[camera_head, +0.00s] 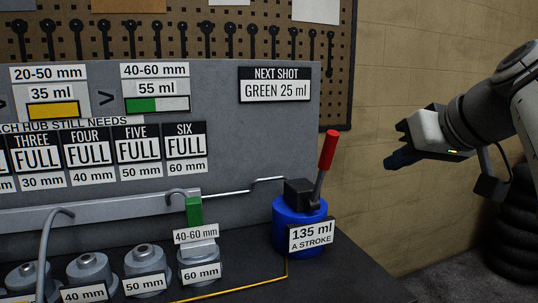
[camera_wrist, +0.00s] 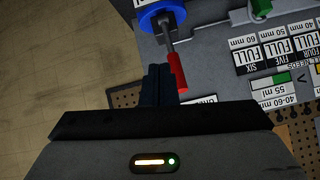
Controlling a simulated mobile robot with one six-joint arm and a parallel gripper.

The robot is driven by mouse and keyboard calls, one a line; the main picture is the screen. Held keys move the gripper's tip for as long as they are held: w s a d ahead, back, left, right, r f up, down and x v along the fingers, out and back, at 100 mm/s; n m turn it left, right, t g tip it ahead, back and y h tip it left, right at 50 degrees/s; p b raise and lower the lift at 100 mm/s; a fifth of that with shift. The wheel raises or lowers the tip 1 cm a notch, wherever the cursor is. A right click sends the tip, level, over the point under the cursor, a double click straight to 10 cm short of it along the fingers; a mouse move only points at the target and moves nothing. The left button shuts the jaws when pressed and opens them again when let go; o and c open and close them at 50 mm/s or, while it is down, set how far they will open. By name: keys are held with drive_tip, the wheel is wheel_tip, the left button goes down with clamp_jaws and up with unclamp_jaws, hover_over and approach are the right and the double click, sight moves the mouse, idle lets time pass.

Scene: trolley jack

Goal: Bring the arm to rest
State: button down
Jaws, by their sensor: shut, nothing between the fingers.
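My gripper (camera_head: 392,162) hangs in the air at the right in the head view, pointing left, apart from the bench. Its dark fingers are shut with nothing between them; they also show in the wrist view (camera_wrist: 158,72). The nearest object is the pump lever with its red handle (camera_head: 328,150), left of the fingers and apart from them in the head view. The lever leans slightly right above a blue pump (camera_head: 290,215) labelled 135 ml a stroke. In the wrist view the red handle (camera_wrist: 178,72) appears just beside the fingertips.
A grey panel (camera_head: 215,120) carries a sign (camera_head: 275,85) reading NEXT SHOT GREEN 25 ml. Several metal hubs (camera_head: 145,283) stand along the bench front, with a green block (camera_head: 194,210) above the 60 mm hub. Dark stacked tyres (camera_head: 515,235) stand at the right.

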idle(0.3)
drive_tip(key=s+a+f+g+h+p, duration=0.1)
drive_tip(key=s+a+f+g+p, duration=0.2)
drive_tip(key=f+p, duration=0.3)
drive_tip(key=s+a+f+m+g+h+p, duration=0.1)
drive_tip(key=s+a+f+g+p, duration=0.3)
drive_tip(key=p, duration=1.2)
wheel_tip(320, 180, down, 2)
drive_tip(key=shift+s+a+f+h, duration=0.1)
drive_tip(key=shift+s+a+h, duration=0.5)
drive_tip(key=shift+s+a, duration=0.45)
drive_tip(key=shift+w+a, duration=0.1)
